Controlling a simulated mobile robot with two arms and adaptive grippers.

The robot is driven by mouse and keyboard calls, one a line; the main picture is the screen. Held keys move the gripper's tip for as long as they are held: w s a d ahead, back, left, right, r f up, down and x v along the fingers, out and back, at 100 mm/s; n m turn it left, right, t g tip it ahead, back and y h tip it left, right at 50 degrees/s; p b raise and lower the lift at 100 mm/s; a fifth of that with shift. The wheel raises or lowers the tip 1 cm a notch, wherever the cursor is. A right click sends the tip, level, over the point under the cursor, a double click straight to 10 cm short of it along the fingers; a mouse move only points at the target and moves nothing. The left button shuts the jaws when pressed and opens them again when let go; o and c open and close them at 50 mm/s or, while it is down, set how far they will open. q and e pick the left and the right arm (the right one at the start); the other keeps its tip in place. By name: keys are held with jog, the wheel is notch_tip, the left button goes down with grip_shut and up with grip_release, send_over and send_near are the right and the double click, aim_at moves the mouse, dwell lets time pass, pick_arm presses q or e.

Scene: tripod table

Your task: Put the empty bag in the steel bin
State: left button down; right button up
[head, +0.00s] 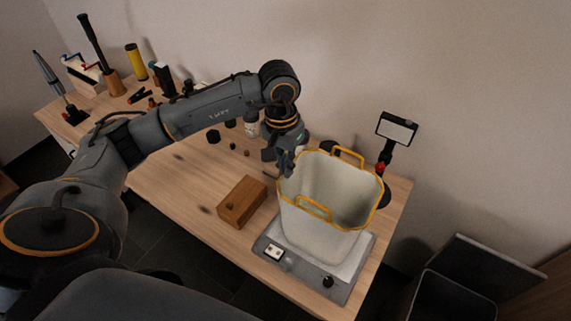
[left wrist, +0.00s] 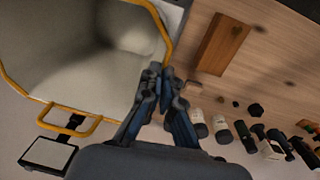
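The bag (head: 330,230) is pale with a yellow rim and yellow handles. It stands upright and open on a grey scale (head: 350,288) at the table's right end, and its inside looks empty. My left gripper (head: 286,171) is at the bag's left rim. In the left wrist view its fingertips (left wrist: 161,72) are close together at the rim of the bag (left wrist: 90,60), with the thin edge between them. The steel bin (head: 450,297) is dark, stands on the floor at the lower right, and is partly cut off by the frame. My right gripper does not show.
A wooden block (head: 242,202) lies on the table (head: 180,205) left of the bag. A display on a post (head: 397,128) stands behind the bag. A dark panel (head: 490,268) rises at the bin's back.

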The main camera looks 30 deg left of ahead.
pick_arm(q)
jog(key=c, duration=1.5)
grip_release()
